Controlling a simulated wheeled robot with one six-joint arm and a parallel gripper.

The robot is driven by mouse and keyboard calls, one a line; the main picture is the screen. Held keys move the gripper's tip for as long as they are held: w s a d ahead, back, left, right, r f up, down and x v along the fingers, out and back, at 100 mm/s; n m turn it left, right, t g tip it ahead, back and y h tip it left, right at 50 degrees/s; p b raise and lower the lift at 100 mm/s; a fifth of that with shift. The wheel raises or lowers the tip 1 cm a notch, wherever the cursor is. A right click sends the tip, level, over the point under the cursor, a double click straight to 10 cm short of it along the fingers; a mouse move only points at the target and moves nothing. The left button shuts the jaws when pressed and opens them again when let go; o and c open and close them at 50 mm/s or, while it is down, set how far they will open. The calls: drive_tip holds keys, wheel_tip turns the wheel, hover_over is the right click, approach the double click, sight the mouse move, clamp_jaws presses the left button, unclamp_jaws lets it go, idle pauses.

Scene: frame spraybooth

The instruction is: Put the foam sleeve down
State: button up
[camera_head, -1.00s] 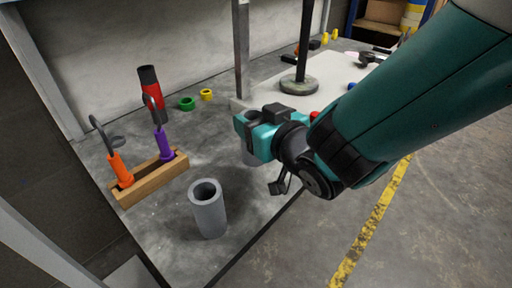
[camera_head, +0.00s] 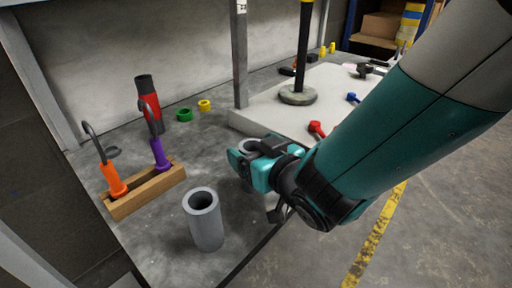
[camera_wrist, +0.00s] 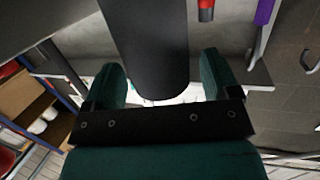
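The grey foam sleeve (camera_head: 247,146) stands about upright between the fingers of my gripper (camera_head: 250,163), over the right part of the bench. My gripper hides most of it in the head view, so I cannot tell whether its base touches the bench. In the wrist view the sleeve (camera_wrist: 150,45) fills most of the space between my fingers (camera_wrist: 165,80).
A similar grey tube (camera_head: 204,228) stands left of my gripper, near the front edge. A wooden rack (camera_head: 150,189) with orange and purple tools stands farther left. A red cylinder (camera_head: 151,107) and a green ring (camera_head: 184,115) are behind. A post (camera_head: 239,60) rises behind my gripper.

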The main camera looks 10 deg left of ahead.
drive_tip(key=shift+r, duration=0.15)
drive_tip(key=b+v, duration=1.2)
drive_tip(key=b, duration=0.3)
